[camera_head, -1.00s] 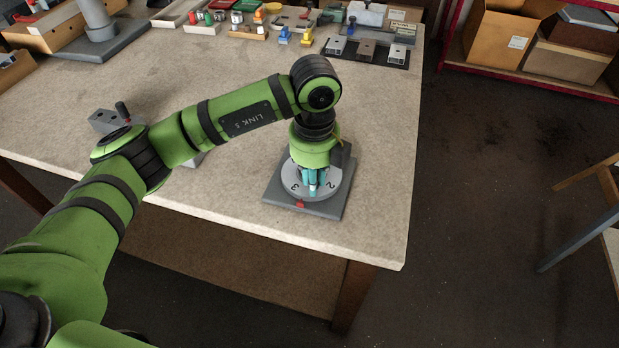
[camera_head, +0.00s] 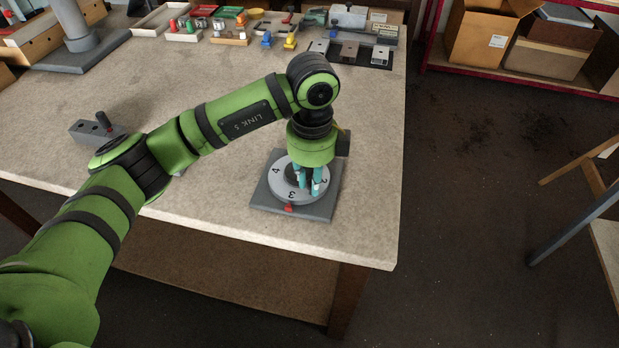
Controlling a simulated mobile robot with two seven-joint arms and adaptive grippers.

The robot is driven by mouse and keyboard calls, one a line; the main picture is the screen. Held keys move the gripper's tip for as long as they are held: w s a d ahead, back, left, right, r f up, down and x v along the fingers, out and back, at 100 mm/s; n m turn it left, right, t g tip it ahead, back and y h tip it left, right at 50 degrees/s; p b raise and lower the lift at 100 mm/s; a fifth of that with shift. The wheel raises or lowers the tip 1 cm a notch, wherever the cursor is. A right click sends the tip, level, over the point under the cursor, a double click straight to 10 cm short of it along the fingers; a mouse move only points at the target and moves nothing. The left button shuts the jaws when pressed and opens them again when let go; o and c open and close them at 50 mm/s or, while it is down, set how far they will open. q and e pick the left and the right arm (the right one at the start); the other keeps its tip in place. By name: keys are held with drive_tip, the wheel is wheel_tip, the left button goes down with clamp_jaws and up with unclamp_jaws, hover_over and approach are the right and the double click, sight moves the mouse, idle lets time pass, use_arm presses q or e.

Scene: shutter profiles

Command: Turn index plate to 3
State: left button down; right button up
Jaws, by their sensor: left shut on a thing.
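The index plate (camera_head: 284,184) is a round light-grey disc on a square dark-grey base (camera_head: 264,198), near the table's front right corner. The numbers 4, 3 and 2 show on it. A red pointer (camera_head: 288,208) sits at the base's front edge, and the 3 is right by it, roughly in line. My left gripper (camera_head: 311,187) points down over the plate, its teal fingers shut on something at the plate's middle. The fingers and wrist hide what is gripped and the plate's far side. My right gripper is not in view.
A grey block with a dark upright handle (camera_head: 97,129) stands at the left, close to my left arm. Small coloured parts and trays (camera_head: 230,32) line the table's back. A dark fixture plate (camera_head: 378,58) lies at back right. The table (camera_head: 372,130) is clear right of the plate.

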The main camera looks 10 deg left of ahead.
use_arm(q)
drive_tip(key=shift+d, duration=0.1)
idle(0.3)
drive_tip(key=c, duration=1.1)
unclamp_jaws()
drive_tip(key=shift+r, duration=0.1)
wheel_tip(320, 180, up, 12)
drive_tip(key=shift+f, duration=0.1)
